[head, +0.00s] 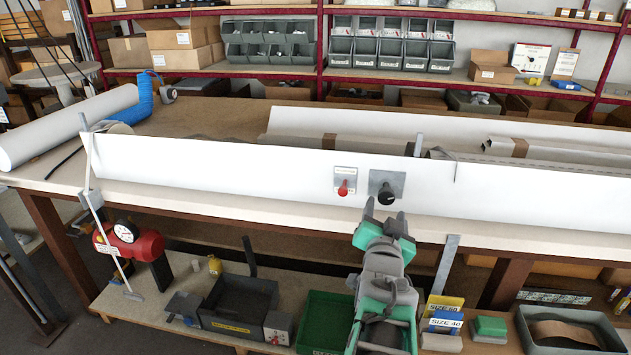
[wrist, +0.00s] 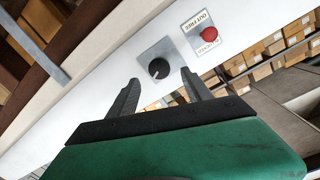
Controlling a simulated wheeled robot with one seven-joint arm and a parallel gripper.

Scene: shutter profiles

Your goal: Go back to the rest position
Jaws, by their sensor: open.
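My gripper (head: 385,212) is open and empty, just in front of and below a black knob (head: 386,193) on a grey plate. In the wrist view, my open fingers (wrist: 160,78) point toward the black knob (wrist: 158,68), which shows between their tips; they appear apart from it. A red knob (head: 344,187) on a white labelled plate sits to the left of the black knob in the head view and to its right in the wrist view (wrist: 208,33). Both are on the long white panel (head: 230,170). No rest position is marked.
The white panel runs along the front of the workbench (head: 40,180). Below it, a lower shelf holds a black tray (head: 240,295), a green bin (head: 323,322), a red gauge unit (head: 130,245) and small labelled boxes (head: 445,308). Shelving with bins (head: 390,50) stands behind.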

